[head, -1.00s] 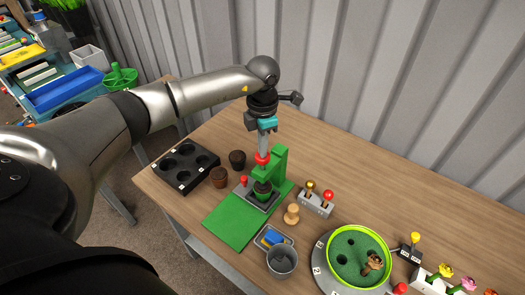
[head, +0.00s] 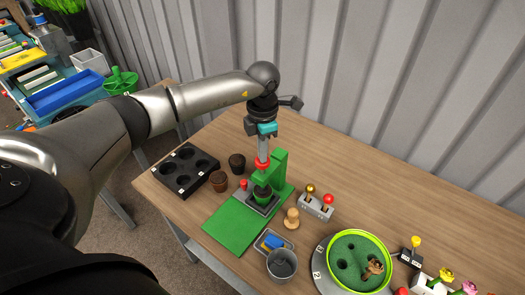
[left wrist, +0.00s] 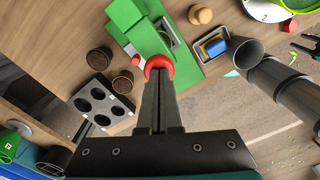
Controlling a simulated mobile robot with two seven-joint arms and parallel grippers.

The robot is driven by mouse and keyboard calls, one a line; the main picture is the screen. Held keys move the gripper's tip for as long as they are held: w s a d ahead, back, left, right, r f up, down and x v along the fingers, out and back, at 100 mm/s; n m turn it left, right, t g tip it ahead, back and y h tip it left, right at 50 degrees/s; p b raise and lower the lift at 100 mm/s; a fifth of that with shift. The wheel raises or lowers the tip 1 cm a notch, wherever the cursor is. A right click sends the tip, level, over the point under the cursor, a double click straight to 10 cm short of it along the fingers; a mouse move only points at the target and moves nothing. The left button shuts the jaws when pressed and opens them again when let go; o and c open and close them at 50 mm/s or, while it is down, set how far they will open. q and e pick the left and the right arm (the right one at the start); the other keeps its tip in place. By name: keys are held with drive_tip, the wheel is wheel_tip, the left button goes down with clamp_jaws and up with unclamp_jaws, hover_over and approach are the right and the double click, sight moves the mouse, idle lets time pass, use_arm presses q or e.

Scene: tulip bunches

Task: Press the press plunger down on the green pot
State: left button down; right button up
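The green press (head: 280,165) stands on the table with its red plunger knob (head: 262,164) on top; the knob also shows in the left wrist view (left wrist: 160,66). A small pot (head: 262,191) with dark contents sits under the press arm on a grey plate. My left gripper (head: 263,154) points straight down onto the knob. In the left wrist view its fingers (left wrist: 159,78) are together, and red shows around their tips, so they seem to rest on top of the knob. Contact is not clear. The plunger's lower end is hidden.
A black tray with holes (head: 176,175) and two brown pots (head: 219,181) stand left of the press. A wooden knob (head: 291,218), a lever box (head: 317,206) and a grey cup (head: 281,264) are close on the right. A green round board (head: 350,240) lies further right.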

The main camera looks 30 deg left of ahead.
use_arm(q)
drive_tip(key=shift+r+p, duration=2.2)
drive_tip(key=shift+r, duration=1.25)
